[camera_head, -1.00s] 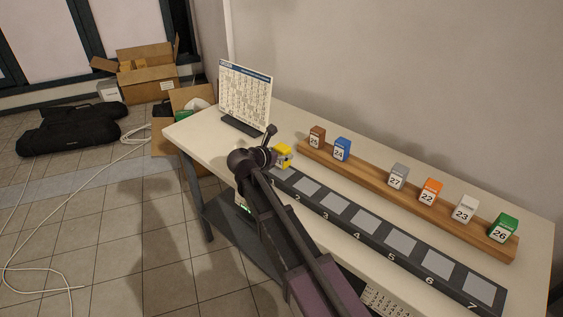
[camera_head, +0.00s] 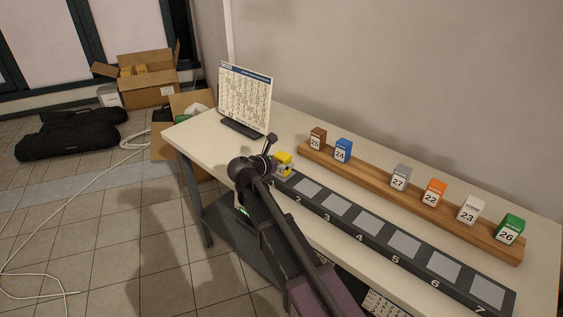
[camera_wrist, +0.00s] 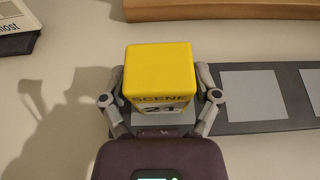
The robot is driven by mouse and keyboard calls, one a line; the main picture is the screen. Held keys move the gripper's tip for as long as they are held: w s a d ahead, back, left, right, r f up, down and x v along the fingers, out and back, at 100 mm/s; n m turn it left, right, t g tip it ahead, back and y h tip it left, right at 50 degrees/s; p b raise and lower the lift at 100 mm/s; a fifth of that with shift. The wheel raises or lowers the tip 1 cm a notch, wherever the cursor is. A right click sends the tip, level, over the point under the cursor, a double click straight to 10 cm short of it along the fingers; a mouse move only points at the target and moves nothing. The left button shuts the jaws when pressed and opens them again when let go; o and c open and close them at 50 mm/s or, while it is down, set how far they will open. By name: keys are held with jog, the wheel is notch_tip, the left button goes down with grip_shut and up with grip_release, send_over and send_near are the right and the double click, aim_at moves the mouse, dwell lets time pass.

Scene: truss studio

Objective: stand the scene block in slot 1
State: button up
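The yellow scene block (camera_wrist: 160,68), marked SCENE 21, is at the left end of the dark numbered strip (camera_head: 391,260). In the wrist view it is over the grey pad of the first slot (camera_wrist: 150,131), with its label towards me. My gripper (camera_wrist: 160,85) has one finger against each side of the block and looks shut on it. In the head view the block (camera_head: 285,158) shows beside my gripper (camera_head: 274,165), partly hidden by it. The block's lower edge is hard to see, so I cannot tell whether it rests on the pad.
A wooden rail (camera_head: 410,200) behind the strip holds several coloured number blocks, with a gap between the blue block (camera_head: 343,150) and the grey block (camera_head: 400,177). A calendar board (camera_head: 245,98) stands at the left back. The other strip slots are empty.

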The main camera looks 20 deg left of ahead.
jog(key=shift+r, duration=0.15)
dwell(0.4)
jog(key=shift+r, duration=0.1)
jog(key=p+v, duration=0.5)
jog(key=v, duration=0.7)
dwell(0.3)
